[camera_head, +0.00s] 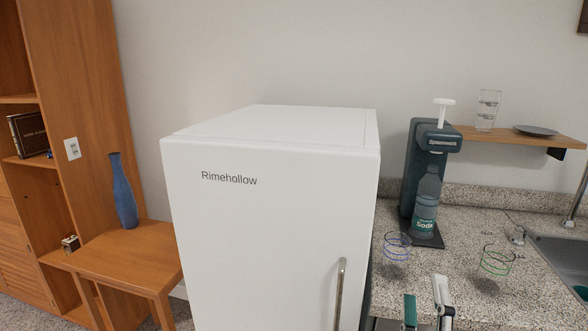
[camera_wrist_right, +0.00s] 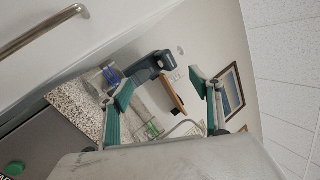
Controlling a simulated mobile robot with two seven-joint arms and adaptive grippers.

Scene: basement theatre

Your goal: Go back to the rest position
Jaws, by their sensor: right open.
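My right gripper (camera_head: 427,306) shows at the bottom of the head view, right of the white fridge (camera_head: 270,220). Its two fingers stand apart with nothing between them. In the right wrist view the same gripper (camera_wrist_right: 166,92) is open and empty, its green-padded fingers spread. The fridge's bar handle (camera_head: 340,292) is close to the left of the gripper, and they are apart. The fridge door looks shut in the head view. My left gripper is not in view.
A dark soda machine (camera_head: 407,165) with a bottle (camera_head: 426,205) stands on the speckled counter (camera_head: 455,225). Two clear glasses, one blue-ringed (camera_head: 397,246) and one green-ringed (camera_head: 496,260), stand nearby. A sink (camera_head: 565,258) is at right. A wooden table (camera_head: 125,257) with a blue vase (camera_head: 123,195) stands left.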

